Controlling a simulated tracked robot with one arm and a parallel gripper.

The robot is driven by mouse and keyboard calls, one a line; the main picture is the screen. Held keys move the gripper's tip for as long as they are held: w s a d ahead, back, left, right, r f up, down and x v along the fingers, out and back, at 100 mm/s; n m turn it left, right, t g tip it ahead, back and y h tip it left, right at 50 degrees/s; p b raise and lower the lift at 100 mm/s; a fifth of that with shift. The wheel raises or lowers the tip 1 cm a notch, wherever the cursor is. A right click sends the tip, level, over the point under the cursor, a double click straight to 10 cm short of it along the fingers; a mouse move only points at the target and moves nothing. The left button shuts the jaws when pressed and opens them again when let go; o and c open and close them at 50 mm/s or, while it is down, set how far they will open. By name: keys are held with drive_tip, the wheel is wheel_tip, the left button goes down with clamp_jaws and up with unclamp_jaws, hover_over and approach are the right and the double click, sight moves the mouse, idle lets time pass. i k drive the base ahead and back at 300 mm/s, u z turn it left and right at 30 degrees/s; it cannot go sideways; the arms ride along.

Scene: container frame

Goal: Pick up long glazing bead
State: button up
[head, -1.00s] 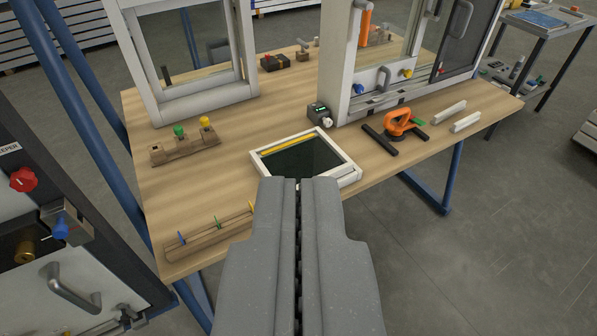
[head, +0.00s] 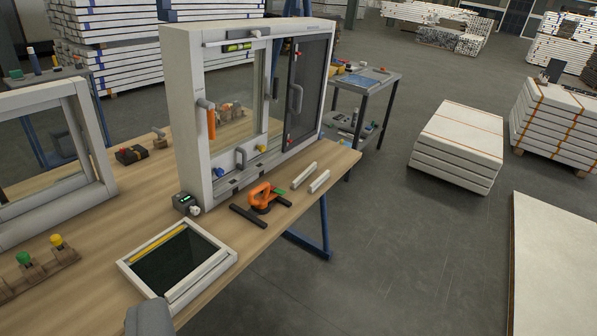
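Two white strips that look like glazing beads lie side by side near the right end of the wooden table: a left strip (head: 304,175) and a right strip (head: 319,181). They look alike in length, and I cannot tell which is the long glazing bead. Only a grey end part of my gripper (head: 150,318) shows at the bottom edge, in front of the small white frame (head: 130,273) and well to the left of the strips. Its fingers are mostly out of view, so its opening cannot be judged.
An orange suction lifter (head: 264,197) with black bars lies just left of the strips. A tall white window frame (head: 190,110) stands behind them. A small dark device (head: 184,203) sits by its corner. Open floor lies right of the table (head: 268,228).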

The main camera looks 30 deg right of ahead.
sight(300, 178)
drive_tip(key=z, duration=0.25)
drive_tip(key=i, duration=1.15)
drive_tip(key=z, duration=0.85)
drive_tip(key=i, duration=1.5)
drive_tip(key=z, duration=0.25)
